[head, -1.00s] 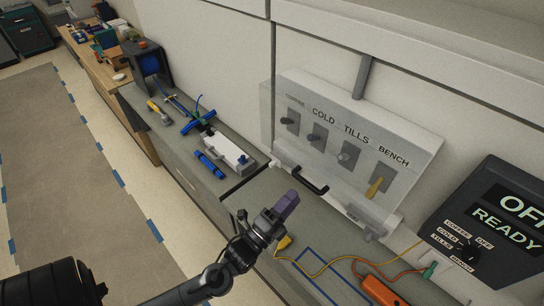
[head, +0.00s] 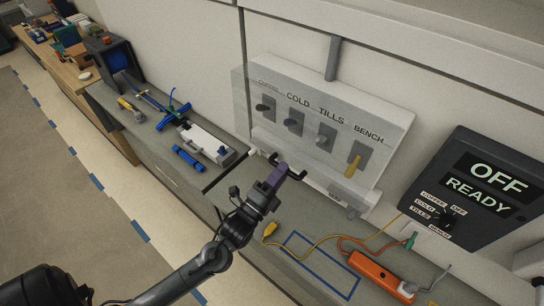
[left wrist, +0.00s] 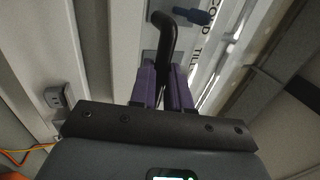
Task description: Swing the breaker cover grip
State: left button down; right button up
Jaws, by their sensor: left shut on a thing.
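The breaker panel (head: 388,112) is on the wall behind a clear cover (head: 241,98), which hangs down in front of its switches. The cover's black bar grip (head: 300,178) is at its lower edge. My left gripper (head: 280,172), with purple fingers, is shut on the grip. In the left wrist view, the black grip (left wrist: 163,32) runs down between the purple fingers (left wrist: 166,84). Three switches have dark or grey levers. The BENCH switch has a yellow lever (head: 353,166).
A dark display box (head: 486,190) reading OFF and READY, with a dial, is on the right. An orange power strip (head: 381,277) and yellow cable lie on the counter beside a blue taped outline (head: 322,280). Blue tools (head: 188,158) and a cable reel (head: 107,54) are at left.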

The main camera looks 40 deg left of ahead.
pick_arm(q)
jog(key=s+r+p, duration=0.2)
jog(key=s, duration=0.1)
jog(key=shift+s+d+r+p, duration=0.15)
jog(key=shift+s+r+p, duration=0.15)
jog(key=shift+r+p, duration=0.05)
jog(key=shift+s+d+r+p, duration=0.1)
jog(key=shift+s+r+p, duration=0.95)
jog(key=shift+p, duration=0.25)
jog(key=shift+s+d+r+p, duration=0.1)
jog(key=shift+s+r+p, duration=0.7)
jog(key=shift+r+p, duration=0.4)
jog(key=shift+a+f, duration=0.1)
